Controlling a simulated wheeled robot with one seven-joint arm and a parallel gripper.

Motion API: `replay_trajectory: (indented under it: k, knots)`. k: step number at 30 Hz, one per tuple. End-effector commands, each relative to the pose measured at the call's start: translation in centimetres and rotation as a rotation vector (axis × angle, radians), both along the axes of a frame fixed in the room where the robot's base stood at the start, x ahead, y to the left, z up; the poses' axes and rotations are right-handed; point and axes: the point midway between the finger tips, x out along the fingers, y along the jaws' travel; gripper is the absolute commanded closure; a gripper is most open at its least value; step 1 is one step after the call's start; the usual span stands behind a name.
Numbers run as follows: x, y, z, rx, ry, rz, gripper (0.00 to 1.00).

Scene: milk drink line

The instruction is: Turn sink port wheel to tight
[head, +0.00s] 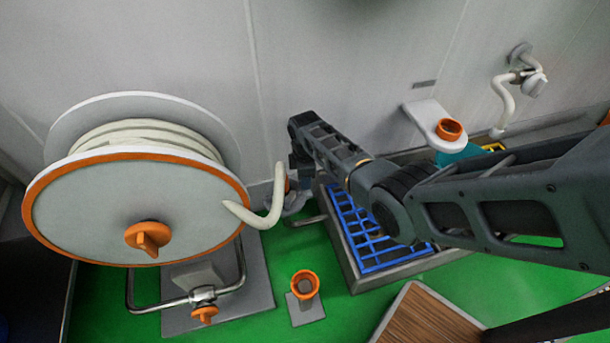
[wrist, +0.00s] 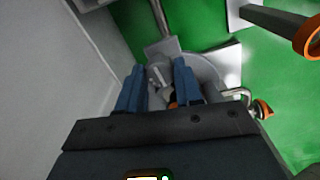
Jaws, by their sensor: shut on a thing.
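The sink port's grey fitting (head: 296,203) stands low by the wall, left of the sink (head: 347,262). A small orange part of the sink port wheel (head: 287,184) shows below my gripper (head: 298,168) in the head view. In the wrist view my gripper (wrist: 160,72) has its two blue fingers on either side of a grey piece (wrist: 158,77) of the fitting. A bit of orange wheel (wrist: 173,103) shows between them, near the right finger. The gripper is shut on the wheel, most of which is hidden. How far the wheel is turned cannot be seen.
A large hose reel (head: 95,208) with a curved white hose end (head: 270,212) stands close on the left. An orange cup-like ring (head: 305,284) on a stand and an orange-handled valve (head: 204,314) are nearby. Green floor lies in front.

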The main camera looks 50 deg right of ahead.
Motion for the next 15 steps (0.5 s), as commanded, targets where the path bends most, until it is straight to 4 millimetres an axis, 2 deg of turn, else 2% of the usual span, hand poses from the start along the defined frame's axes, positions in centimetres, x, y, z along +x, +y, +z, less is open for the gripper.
replay_trajectory:
  k: [15]
  knots:
    - [-0.06, 0.01, -0.02, 0.000, 0.001, -0.105, 0.95]
